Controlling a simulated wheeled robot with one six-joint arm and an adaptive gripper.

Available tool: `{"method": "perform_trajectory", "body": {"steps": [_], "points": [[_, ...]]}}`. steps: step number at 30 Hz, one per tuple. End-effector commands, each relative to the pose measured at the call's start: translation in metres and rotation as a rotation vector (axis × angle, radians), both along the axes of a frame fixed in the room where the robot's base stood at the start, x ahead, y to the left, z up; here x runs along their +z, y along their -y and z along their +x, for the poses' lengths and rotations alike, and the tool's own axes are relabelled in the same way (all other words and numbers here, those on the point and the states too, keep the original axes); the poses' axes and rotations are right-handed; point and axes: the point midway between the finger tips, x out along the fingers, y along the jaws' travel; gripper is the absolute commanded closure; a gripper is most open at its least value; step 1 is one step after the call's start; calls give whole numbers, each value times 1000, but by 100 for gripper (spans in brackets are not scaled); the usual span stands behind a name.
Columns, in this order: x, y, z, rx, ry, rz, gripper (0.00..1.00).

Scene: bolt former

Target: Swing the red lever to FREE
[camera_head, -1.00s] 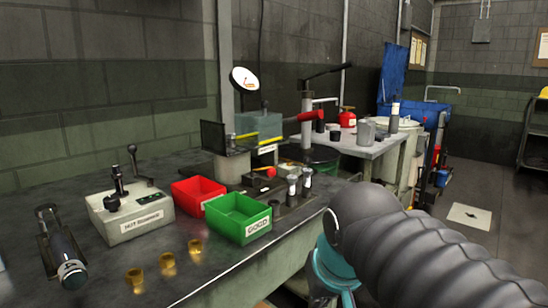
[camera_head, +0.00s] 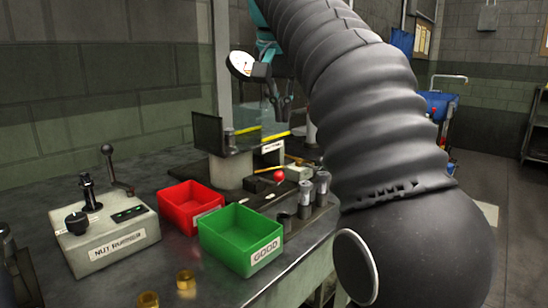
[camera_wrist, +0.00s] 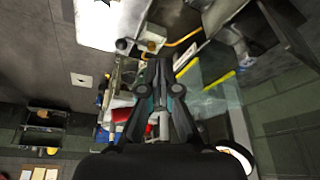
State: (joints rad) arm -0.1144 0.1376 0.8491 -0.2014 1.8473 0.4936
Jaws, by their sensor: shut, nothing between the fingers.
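My gripper (camera_wrist: 161,72) is shut and empty in the wrist view, with its fingertips together over the cluttered work area. A red ball knob (camera_head: 279,176) on a short stem stands on the bench fixture behind the green bin. A red part (camera_wrist: 150,128) shows between and behind the finger links in the wrist view. I cannot tell whether either is the red lever. No FREE marking is legible.
Floor is open at right.

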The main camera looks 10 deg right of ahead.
Motion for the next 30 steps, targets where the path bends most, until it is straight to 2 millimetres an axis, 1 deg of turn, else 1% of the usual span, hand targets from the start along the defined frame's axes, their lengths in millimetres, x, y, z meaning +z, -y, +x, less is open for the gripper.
{"method": "perform_trajectory", "body": {"steps": [11, 16, 20, 30], "points": [[3, -1, 2, -9, 0, 2, 100], [-4, -1, 3, -8, 0, 1, 100], [-20, 1, 8, -9, -2, 1, 100], [-79, 11, 27, -8, -2, 1, 100]]}}
